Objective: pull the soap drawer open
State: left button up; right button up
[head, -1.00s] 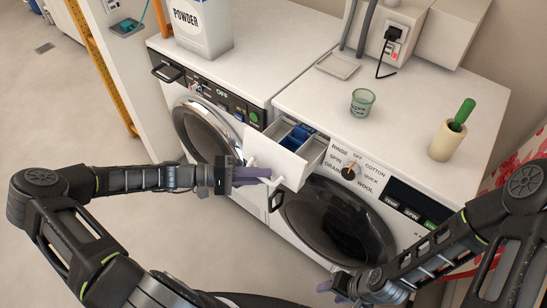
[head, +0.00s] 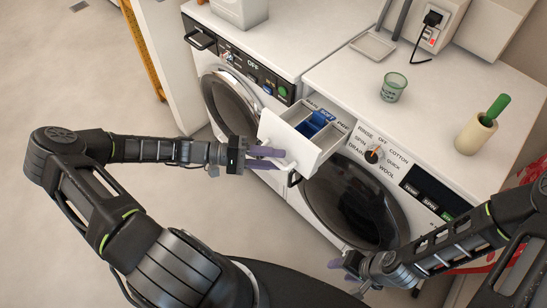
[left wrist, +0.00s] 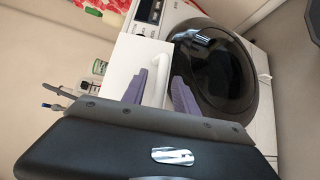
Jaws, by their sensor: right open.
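The white soap drawer (head: 287,143) stands pulled out of the right-hand washer, with its compartments and a blue insert (head: 316,124) showing from above. Its white bar handle (left wrist: 161,62) is on the drawer front, which also shows in the left wrist view (left wrist: 126,62). My left gripper (head: 266,158) is at the handle. In the left wrist view its purple fingers (left wrist: 160,92) are spread apart, with the handle's end between them; I cannot tell whether they touch it. My right gripper (head: 345,273) is open and empty, low in front of the washer door.
The washer's round dark door (head: 352,200) is below the drawer, its dial (head: 373,154) to the right. A green glass (head: 393,87) and a cream holder with a green handle (head: 476,132) stand on top. Another machine (head: 228,98) is at left. The floor at left is clear.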

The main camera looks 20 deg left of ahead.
pick_arm(q)
jog(key=shift+a, duration=0.1)
jog(key=b+v, duration=0.1)
jog(key=v, duration=0.6)
jog(key=shift+a, duration=0.25)
jog(key=shift+s+r, duration=0.1)
jog(key=shift+s, duration=0.05)
